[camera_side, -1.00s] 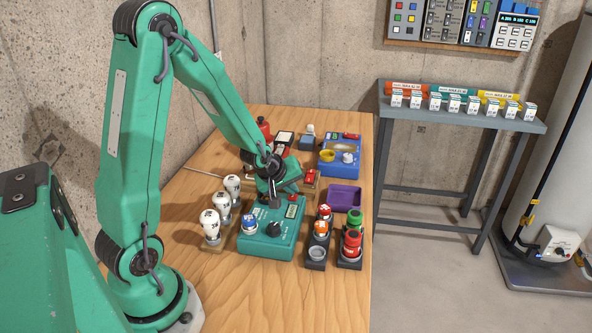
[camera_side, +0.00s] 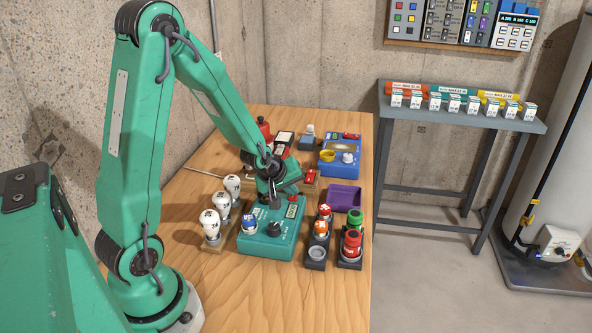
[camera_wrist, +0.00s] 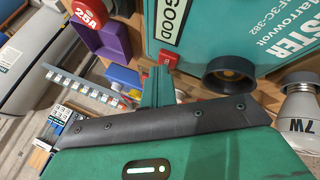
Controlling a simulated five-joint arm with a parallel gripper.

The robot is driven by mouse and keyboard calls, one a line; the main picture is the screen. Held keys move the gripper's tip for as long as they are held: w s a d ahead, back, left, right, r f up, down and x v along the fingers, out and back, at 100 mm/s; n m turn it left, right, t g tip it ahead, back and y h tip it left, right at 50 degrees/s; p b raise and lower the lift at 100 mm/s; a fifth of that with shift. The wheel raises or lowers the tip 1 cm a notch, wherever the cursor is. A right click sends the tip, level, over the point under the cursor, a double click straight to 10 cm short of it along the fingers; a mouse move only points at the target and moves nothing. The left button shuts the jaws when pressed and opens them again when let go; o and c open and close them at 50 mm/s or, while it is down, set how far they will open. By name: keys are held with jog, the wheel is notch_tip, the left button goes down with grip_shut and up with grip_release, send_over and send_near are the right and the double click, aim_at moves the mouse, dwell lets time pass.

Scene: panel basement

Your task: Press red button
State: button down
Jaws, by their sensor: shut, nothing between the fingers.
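A teal tester box (camera_side: 262,244) stands on the wooden table, with a dark knob, a small display and a blue-and-white piece on top. In the wrist view the box (camera_wrist: 292,48) carries a display reading GOOD (camera_wrist: 172,18). A small red button (camera_wrist: 169,59) shows at the box's edge beside that display, just beyond my fingertips. My gripper (camera_side: 275,203) is shut and empty, low over the rear part of the box; its fingers also show in the wrist view (camera_wrist: 157,86). I cannot tell whether the fingertips touch the button.
White bulbs (camera_side: 210,222) stand left of the box. Holders with red fuses (camera_side: 352,241) stand to its right. A purple tray (camera_side: 345,196) and a blue device (camera_side: 338,164) sit behind. A grey shelf (camera_side: 458,119) stands beyond the table. The table's front is clear.

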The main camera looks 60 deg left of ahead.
aim_at(291, 198)
jog(key=shift+r, duration=0.75)
jog(key=shift+r, duration=2.5)
jog(key=shift+d+r, duration=0.1)
jog(key=s+d+r+m+h, duration=0.1)
jog(key=s+d+r+m, duration=0.5)
jog(key=s, duration=0.3)
jog(key=s+d+r+m+g+h, duration=0.1)
jog(key=s+d+r+m, duration=0.5)
jog(key=s+d+m, duration=0.1)
jog(key=shift+s+d+m, duration=0.4)
jog(key=shift+s+d, duration=0.1)
jog(key=shift+s, duration=0.55)
